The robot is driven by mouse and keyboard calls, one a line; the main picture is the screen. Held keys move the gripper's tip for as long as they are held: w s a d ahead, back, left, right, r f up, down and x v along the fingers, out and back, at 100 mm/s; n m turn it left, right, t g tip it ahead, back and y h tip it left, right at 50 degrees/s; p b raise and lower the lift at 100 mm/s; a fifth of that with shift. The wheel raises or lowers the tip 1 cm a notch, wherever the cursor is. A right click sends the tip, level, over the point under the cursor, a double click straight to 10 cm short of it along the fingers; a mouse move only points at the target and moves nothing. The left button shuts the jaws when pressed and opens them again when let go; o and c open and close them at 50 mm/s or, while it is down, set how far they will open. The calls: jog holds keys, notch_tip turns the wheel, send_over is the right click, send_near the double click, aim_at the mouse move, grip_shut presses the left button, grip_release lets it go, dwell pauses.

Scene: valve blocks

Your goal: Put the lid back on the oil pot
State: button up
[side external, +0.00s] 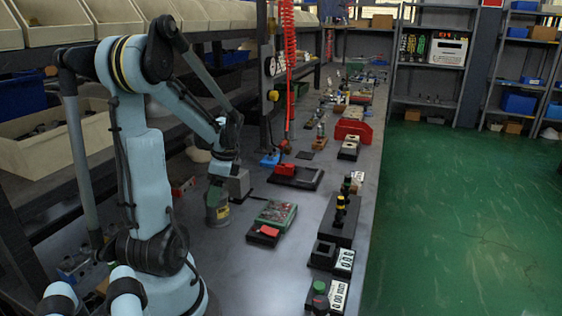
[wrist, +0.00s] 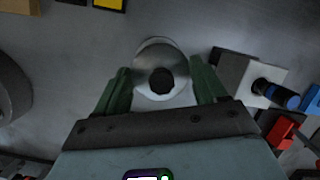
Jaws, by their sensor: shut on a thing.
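In the wrist view, the two green fingers of my gripper (wrist: 161,88) stand on either side of a round, pale metallic piece with a dark round centre, which looks like the lid (wrist: 149,58). My gripper is shut on it. Whether the lid touches the pot cannot be told.
A grey box (side external: 238,184) stands close behind the cylinder. A dark block with yellow-banded knobs (side external: 338,230) stands near the bench's right edge. Bare bench shows in front of the cylinder.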

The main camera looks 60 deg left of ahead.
dwell(0.3)
jog(key=o, duration=1.1)
jog(key=shift+r, duration=3.5)
grip_shut()
jog(key=shift+f, duration=0.15)
